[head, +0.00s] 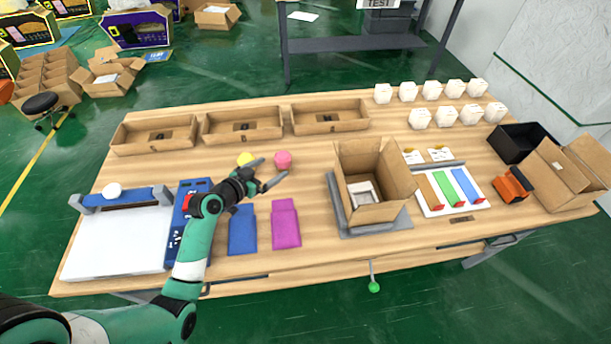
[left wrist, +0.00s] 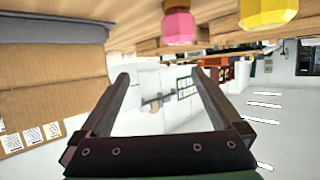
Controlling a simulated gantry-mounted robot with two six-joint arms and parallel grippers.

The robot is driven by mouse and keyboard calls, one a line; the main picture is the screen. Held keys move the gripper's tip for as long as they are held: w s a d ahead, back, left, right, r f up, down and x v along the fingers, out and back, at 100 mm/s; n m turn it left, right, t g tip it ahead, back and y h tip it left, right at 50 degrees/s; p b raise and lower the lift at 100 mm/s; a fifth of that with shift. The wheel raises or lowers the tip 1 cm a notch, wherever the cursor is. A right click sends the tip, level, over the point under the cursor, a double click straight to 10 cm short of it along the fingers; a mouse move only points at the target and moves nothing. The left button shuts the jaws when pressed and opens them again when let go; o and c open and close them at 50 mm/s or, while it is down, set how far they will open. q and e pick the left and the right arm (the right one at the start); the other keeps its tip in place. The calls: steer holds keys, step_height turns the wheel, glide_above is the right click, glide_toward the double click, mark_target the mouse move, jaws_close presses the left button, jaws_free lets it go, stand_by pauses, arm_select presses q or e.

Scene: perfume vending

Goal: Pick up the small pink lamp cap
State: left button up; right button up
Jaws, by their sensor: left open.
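The small pink lamp cap (head: 283,158) stands on the wooden table, right of a yellow cap (head: 246,158). My left gripper (head: 274,168) is open, with its fingers pointing toward the pink cap from the near left. In the left wrist view the picture is upside down. The pink cap (left wrist: 178,25) shows near the top, outside the space between the open fingers (left wrist: 161,77), with the yellow cap (left wrist: 266,10) to its right. Nothing is between the fingers. My right gripper is not in view.
Shallow cardboard trays (head: 242,124) line the table's back left. An open cardboard box (head: 384,200) stands right of the caps. A blue pouch-like item (head: 243,232) and a magenta one (head: 286,226) lie in front. White cartons (head: 420,118) stand at the back right.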

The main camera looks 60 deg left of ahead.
arm_select(q)
steer(key=n+b, duration=0.1)
glide_toward(278, 164)
steer(key=shift+w+d+f+g+y, duration=0.15)
steer(key=shift+d+g+y, duration=0.15)
steer(key=shift+d+y, duration=0.15)
steer(key=shift+a, duration=0.15)
steer(key=b+x, duration=0.2)
steer(key=x, duration=0.4)
steer(key=shift+w+a+b, duration=0.15)
steer(key=shift+w+b, duration=0.15)
steer(key=b+x, duration=0.2)
steer(key=x, duration=0.2)
steer(key=shift+w+a, duration=0.1)
steer(key=shift+w, duration=0.05)
steer(key=shift+w+a+f, duration=0.1)
steer(key=shift+w, duration=0.2)
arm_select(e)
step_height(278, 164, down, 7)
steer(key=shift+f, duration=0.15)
arm_select(q)
steer(key=c, duration=1.3)
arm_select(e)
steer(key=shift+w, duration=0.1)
